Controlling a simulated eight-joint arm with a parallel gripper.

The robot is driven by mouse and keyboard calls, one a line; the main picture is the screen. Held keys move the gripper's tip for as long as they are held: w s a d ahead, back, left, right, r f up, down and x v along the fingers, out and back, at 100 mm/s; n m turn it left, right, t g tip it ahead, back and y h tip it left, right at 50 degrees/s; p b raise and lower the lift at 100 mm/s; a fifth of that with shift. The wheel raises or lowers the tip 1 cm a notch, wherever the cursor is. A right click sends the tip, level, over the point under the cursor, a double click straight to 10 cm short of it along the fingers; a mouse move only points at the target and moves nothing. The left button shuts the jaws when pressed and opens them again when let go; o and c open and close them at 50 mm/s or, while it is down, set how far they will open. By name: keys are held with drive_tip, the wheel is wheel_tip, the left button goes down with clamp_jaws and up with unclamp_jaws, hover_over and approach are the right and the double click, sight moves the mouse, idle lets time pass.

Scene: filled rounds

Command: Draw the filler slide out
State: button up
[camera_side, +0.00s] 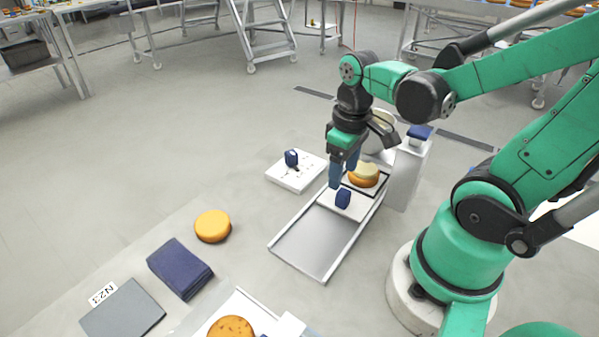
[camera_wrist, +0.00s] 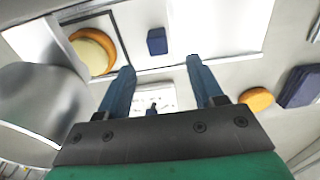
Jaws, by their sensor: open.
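The filler slide (camera_side: 325,199) is a white plate near the upper end of a shallow metal track (camera_side: 318,238). A blue knob (camera_side: 343,199) stands on it; the knob also shows in the wrist view (camera_wrist: 157,41). A round with a pale top (camera_side: 364,174) sits behind the knob in a dark-edged opening; it shows at upper left in the wrist view (camera_wrist: 93,50). My gripper (camera_side: 342,178) is open and points down close by the knob. In the wrist view the knob appears beyond and between the fingertips (camera_wrist: 160,68), with no contact visible.
A white block with a blue knob (camera_side: 291,157) stands left of the track. A white post with a blue top (camera_side: 420,132) stands right. An orange round (camera_side: 212,226), a dark blue stack (camera_side: 180,268) and a grey plate (camera_side: 122,308) lie front left. The track's lower end is clear.

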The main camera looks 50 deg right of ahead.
sight(344, 192)
drive_tip(key=shift+s+d+f, duration=0.1)
drive_tip(key=shift+s+f, duration=0.1)
drive_tip(key=shift+f, duration=2.65)
clamp_jaws()
